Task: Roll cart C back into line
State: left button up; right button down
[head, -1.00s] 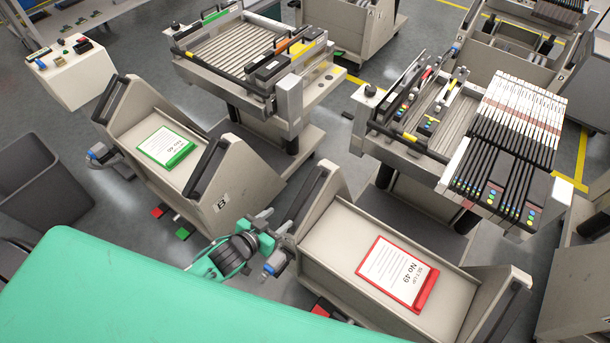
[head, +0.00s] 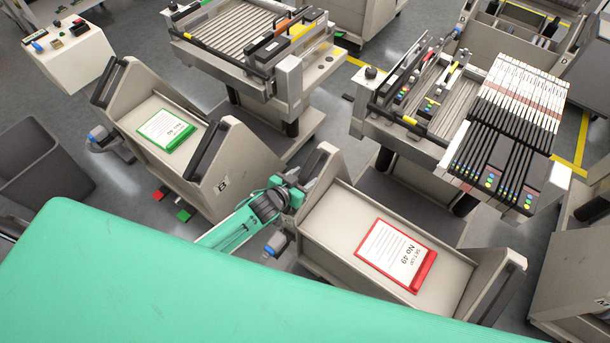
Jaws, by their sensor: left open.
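The cart with the red-framed "No 49" sheet (head: 396,256) stands in the front middle; I see no letter on it, so I cannot tell for sure that it is cart C (head: 335,226). Its black handle (head: 316,168) is at its left end. My left gripper (head: 302,178) is open beside this handle; the fingertips are small and partly hidden, so I cannot tell whether they are around the bar. Cart B (head: 238,170), marked "B" and carrying a green-framed sheet (head: 167,130), stands to the left. My right gripper is not in view.
A feeder machine (head: 290,70) stands behind cart B, and another with many black feeders (head: 500,165) stands behind the red-sheet cart. A grey bin (head: 40,165) and a white control box (head: 70,55) are at left. Red and green pedals (head: 183,215) lie on the floor.

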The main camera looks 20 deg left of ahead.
pick_arm(q)
jog(key=shift+w+d+f, duration=0.2)
jog(key=shift+w, duration=0.3)
grip_shut()
jog(key=shift+w, duration=0.15)
